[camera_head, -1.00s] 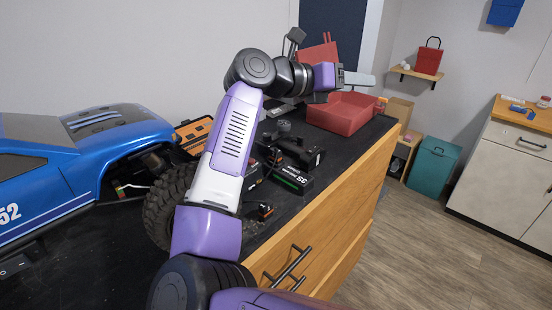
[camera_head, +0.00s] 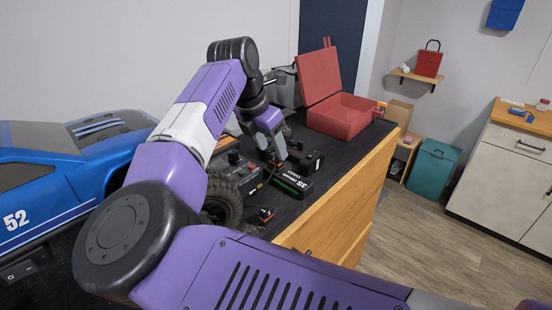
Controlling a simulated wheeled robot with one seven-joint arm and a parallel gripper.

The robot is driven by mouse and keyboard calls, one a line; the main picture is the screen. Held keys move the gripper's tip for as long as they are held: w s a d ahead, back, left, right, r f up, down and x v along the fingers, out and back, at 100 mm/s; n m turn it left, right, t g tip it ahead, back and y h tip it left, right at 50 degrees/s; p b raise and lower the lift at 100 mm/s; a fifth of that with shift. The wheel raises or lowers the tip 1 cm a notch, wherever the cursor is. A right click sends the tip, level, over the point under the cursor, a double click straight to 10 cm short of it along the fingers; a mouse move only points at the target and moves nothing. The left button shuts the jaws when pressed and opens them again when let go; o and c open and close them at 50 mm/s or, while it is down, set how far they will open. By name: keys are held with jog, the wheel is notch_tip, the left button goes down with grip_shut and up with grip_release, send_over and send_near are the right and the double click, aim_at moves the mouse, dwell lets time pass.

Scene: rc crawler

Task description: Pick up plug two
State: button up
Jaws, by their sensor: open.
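My gripper (camera_head: 274,152) points down over the black bench top, close above the battery and the black box; its fingertips are small and partly hidden. A small dark plug with an orange part (camera_head: 266,214) lies near the bench's front edge, below and left of the gripper and apart from it. I cannot tell whether this is plug two; no label is readable. A black battery marked 3S (camera_head: 293,184) with a green stripe lies just below the gripper. Other leads or plugs near the gripper are too small to tell apart.
A blue RC crawler (camera_head: 60,190) stands at left, its wheel (camera_head: 222,196) near the plug. A black box with a knob (camera_head: 236,168) sits beside the battery. An open red case (camera_head: 342,118) stands behind at right. Wooden drawers (camera_head: 340,205) form the bench front.

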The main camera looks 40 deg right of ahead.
aim_at(276, 162)
jog(key=shift+x, duration=1.45)
jog(key=shift+c, duration=0.2)
grip_shut()
